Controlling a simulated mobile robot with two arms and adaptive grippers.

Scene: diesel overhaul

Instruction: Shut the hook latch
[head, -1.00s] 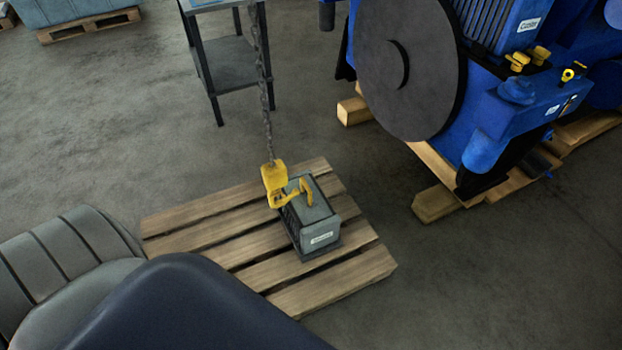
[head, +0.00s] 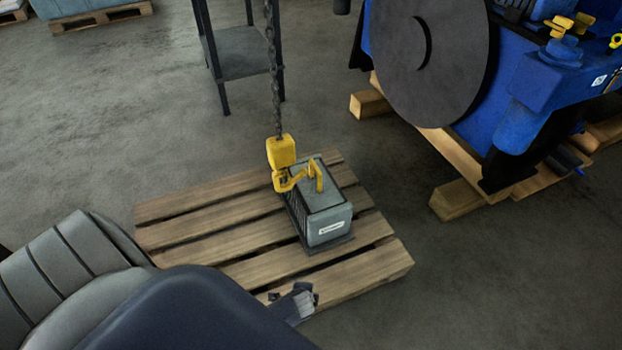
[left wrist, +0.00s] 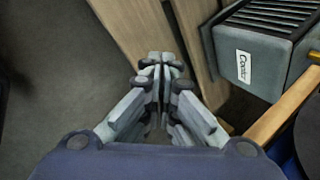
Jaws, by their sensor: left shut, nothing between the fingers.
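A yellow crane hook (head: 283,178) hangs from a dark chain (head: 273,75) at the upper left edge of a grey ribbed box (head: 325,215). The hook reaches the yellow lifting eye (head: 316,174) on the box's top; I cannot tell whether it passes through it. The hook latch is too small to make out. My left gripper (head: 304,297) is at the pallet's front edge, below the box in the head view, apart from box and hook. In the left wrist view its fingers (left wrist: 160,62) are shut and empty, with the box (left wrist: 262,45) to the right. My right gripper is out of view.
The box stands on a wooden pallet (head: 215,232). A blue engine with a large dark flywheel (head: 430,60) stands on timber blocks at the upper right. A dark metal stand (head: 240,55) is behind the pallet.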

